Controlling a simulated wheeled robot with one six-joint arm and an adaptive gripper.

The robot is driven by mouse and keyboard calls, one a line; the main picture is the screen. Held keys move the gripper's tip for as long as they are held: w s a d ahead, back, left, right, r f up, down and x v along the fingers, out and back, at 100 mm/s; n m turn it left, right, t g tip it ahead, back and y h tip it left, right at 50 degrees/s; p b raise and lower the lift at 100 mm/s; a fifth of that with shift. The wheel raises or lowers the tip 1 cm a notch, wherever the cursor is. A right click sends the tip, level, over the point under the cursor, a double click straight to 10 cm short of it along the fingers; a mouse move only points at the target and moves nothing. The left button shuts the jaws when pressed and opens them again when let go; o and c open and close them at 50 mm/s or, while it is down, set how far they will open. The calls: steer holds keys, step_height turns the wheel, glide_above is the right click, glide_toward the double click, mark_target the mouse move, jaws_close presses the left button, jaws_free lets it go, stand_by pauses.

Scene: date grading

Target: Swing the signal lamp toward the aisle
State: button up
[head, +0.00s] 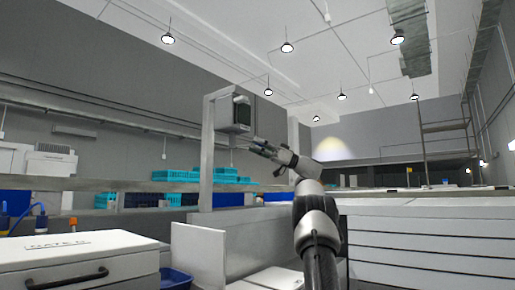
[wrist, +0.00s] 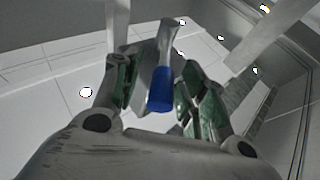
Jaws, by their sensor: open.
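A grey box with a dark, greenish front (head: 240,113), which looks like the signal lamp, hangs on a grey post (head: 207,150) left of centre in the head view. My gripper (head: 256,144) is just right of and below this box, pointing left toward it. In the wrist view a handle with a blue grip (wrist: 161,90) and a pale grey stem stands between my two fingers. The fingers are apart, one on each side of the handle. I cannot tell whether either finger touches it. How the handle joins the box is hidden.
Teal crates (head: 175,175) line a shelf behind the post. A white cabinet with a black handle (head: 80,262) stands at the front left, with a blue bin (head: 175,279) beside it. White drawers (head: 420,240) fill the right. The air right of my arm is open.

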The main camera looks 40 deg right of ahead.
steer(key=v, duration=1.2)
stand_by(0.5)
